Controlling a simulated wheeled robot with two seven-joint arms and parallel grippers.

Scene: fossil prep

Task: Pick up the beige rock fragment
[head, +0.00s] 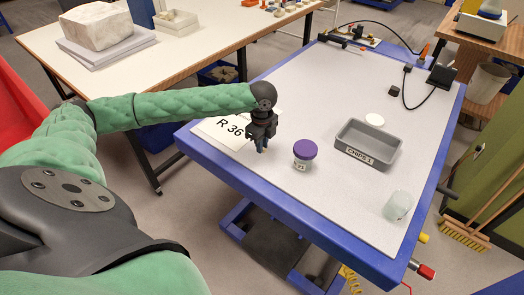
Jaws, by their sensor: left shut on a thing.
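My left gripper (262,148) points down at the left part of the blue-edged table (330,110), beside a white card marked "R 36" (226,130). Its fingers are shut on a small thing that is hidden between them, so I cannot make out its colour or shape. I see no beige rock fragment lying openly on this table. I cannot tell whether the fingertips touch the tabletop. My right gripper is not in view.
A purple-lidded jar (304,154) stands just right of my left gripper. Further right are a grey tray marked "CHIPS 1" (368,147), a white disc (375,120) and a translucent cup (398,206). A large pale block (96,25) sits on another table. The table's middle is clear.

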